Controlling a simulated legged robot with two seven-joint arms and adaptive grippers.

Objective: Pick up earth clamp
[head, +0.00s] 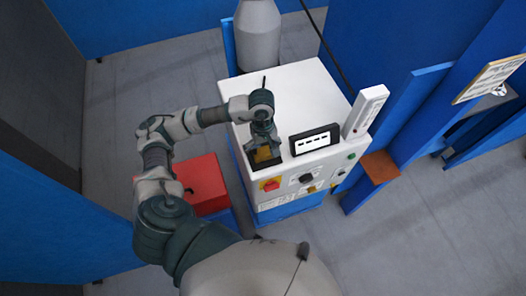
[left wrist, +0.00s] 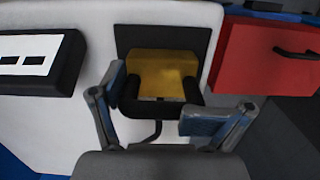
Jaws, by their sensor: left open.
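The earth clamp appears as a yellow-brown block with black rounded parts at its near side (left wrist: 162,72). It sits against a black patch on the white machine in the left wrist view. In the head view its yellow part (head: 264,155) shows just below my gripper, near the machine's front left edge. My left gripper (left wrist: 155,102) is open, with one finger at each side of the clamp's near end. In the head view my left gripper (head: 262,142) partly covers the clamp. Whether the fingers touch it I cannot tell. My right gripper is out of view.
The white machine (head: 300,90) carries a black display box (head: 314,140), an upright white box (head: 365,112) and front knobs. A red box (head: 203,184) stands left of it. A grey cylinder (head: 257,40) stands behind. Blue panels are at right; grey floor is open at front right.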

